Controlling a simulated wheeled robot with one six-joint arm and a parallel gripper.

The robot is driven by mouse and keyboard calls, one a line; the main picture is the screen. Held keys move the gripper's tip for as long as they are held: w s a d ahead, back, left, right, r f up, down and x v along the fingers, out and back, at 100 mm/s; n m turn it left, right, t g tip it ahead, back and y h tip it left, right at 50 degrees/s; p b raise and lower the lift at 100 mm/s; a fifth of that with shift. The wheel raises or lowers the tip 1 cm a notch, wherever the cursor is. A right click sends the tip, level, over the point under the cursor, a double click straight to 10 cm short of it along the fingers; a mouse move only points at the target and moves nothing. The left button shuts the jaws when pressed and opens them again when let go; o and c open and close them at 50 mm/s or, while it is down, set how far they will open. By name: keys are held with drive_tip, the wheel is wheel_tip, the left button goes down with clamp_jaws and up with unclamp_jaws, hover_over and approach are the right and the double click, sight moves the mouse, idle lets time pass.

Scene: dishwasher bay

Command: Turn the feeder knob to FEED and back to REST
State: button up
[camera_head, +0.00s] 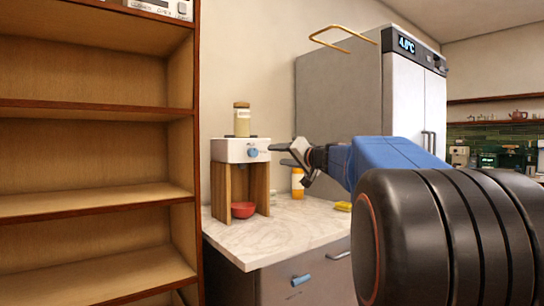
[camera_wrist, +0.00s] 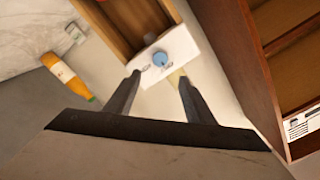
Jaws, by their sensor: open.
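The feeder (camera_head: 231,150) is a white box on wooden legs on the counter, with a jar (camera_head: 241,120) on top. Its blue round knob (camera_head: 253,153) is on the front face, and the knob (camera_wrist: 160,59) also shows in the wrist view between and beyond my fingertips. Small markings sit beside the knob but are too small to read. My gripper (camera_head: 286,154) is open and empty, just right of the knob in the head view; in the wrist view its fingers (camera_wrist: 158,77) point toward the feeder front without visibly touching the knob. A red bowl (camera_head: 243,210) stands under the feeder.
An orange bottle (camera_head: 297,183) and a yellow sponge-like item (camera_head: 343,206) are on the marble counter (camera_head: 275,236). An empty wooden shelf (camera_head: 95,104) stands at left. A grey fridge (camera_head: 340,97) stands behind at right. The counter's front part is clear.

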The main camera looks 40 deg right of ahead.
drive_tip(key=shift+s+d, duration=0.1)
drive_tip(key=shift+s, duration=1.1)
drive_tip(key=s+a+f+n+g+y, duration=0.2)
drive_tip(key=s+a+f+n+g, duration=0.3)
drive_tip(key=a+f, duration=0.75)
drive_tip(key=s+a+f+g+y, duration=0.1)
drive_tip(key=s+a+f+g, duration=0.2)
drive_tip(key=s+a+f, duration=0.65)
drive_tip(key=s+a+f+n+g+h, duration=0.1)
drive_tip(key=s+a+f+g, duration=0.1)
drive_tip(key=s+f, duration=0.7)
drive_tip(key=s+a+f+n+g+h, duration=0.2)
drive_tip(key=s+a+f+g, duration=0.1)
drive_tip(key=s+f, duration=0.6)
wheel_tip(320, 180, down, 4)
drive_tip(key=shift+s+a+f+h, duration=0.1)
drive_tip(key=shift+s+a+h, duration=0.15)
drive_tip(key=shift+s+h, duration=0.05)
